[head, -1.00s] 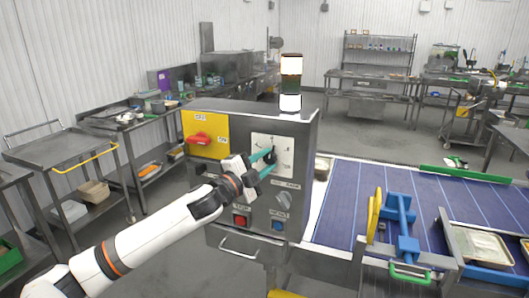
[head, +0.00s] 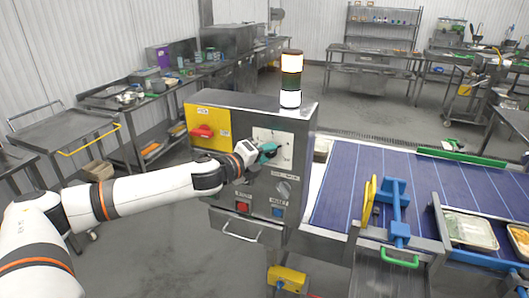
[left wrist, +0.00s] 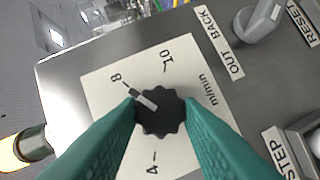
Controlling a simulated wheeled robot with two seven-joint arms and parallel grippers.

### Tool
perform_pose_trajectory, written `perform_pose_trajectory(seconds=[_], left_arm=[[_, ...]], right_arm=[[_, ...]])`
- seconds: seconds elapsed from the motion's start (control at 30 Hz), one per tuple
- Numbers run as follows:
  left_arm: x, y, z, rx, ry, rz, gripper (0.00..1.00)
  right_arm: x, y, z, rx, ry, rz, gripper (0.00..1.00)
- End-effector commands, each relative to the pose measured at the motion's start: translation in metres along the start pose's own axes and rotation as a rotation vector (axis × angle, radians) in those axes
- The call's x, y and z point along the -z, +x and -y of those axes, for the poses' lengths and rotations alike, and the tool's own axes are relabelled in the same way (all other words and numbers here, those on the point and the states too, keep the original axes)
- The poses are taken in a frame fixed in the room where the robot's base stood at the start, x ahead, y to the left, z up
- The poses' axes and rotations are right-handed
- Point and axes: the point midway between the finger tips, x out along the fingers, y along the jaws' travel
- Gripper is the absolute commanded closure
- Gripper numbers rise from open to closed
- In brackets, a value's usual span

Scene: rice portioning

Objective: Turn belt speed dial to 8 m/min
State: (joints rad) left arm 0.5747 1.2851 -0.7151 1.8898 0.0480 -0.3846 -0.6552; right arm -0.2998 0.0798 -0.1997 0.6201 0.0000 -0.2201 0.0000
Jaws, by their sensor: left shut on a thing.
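The belt speed dial is a black scalloped knob (left wrist: 163,114) with a white pointer, on a white scale plate (left wrist: 108,60) marked 4, 8, 10 and m/min. The pointer points at or very near the 8 mark. My left gripper (left wrist: 165,108) has its teal fingers on opposite sides of the knob and is shut on it. In the head view the left gripper (head: 268,151) is at the scale plate (head: 286,138) on the grey control box and hides most of the knob. My right gripper is not in view.
The control box (head: 237,187) also carries a red switch (head: 202,131) on a yellow panel, a red button (head: 242,207), a blue button (head: 277,211) and a grey selector knob (head: 284,189). A blue belt (head: 340,190) runs to the right. A signal tower (head: 291,80) stands on top.

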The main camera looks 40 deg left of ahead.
Motion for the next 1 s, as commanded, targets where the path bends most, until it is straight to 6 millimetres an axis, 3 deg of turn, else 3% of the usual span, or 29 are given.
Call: perform_pose_trajectory(seconds=[0.63, 0.67, 0.77, 0.8, 1.0], left_arm=[[-0.0014, 0.0000, 0.0014, 0.024, 0.049, 0.002, 0.90], [-0.0015, 0.0000, 0.0014, 0.024, 0.048, 0.002, 0.66], [-0.0014, 0.0000, 0.0012, 0.024, 0.048, 0.002, 0.50], [-0.0012, 0.0001, 0.0010, 0.023, 0.048, 0.002, 0.46], [-0.0008, 0.0001, 0.0002, 0.022, 0.049, 0.001, 0.46]], right_arm=[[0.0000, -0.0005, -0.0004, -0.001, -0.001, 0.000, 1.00], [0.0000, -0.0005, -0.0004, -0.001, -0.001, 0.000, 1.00], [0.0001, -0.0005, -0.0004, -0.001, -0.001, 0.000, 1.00], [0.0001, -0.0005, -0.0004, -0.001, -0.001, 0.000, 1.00], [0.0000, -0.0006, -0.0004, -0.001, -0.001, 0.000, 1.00]])
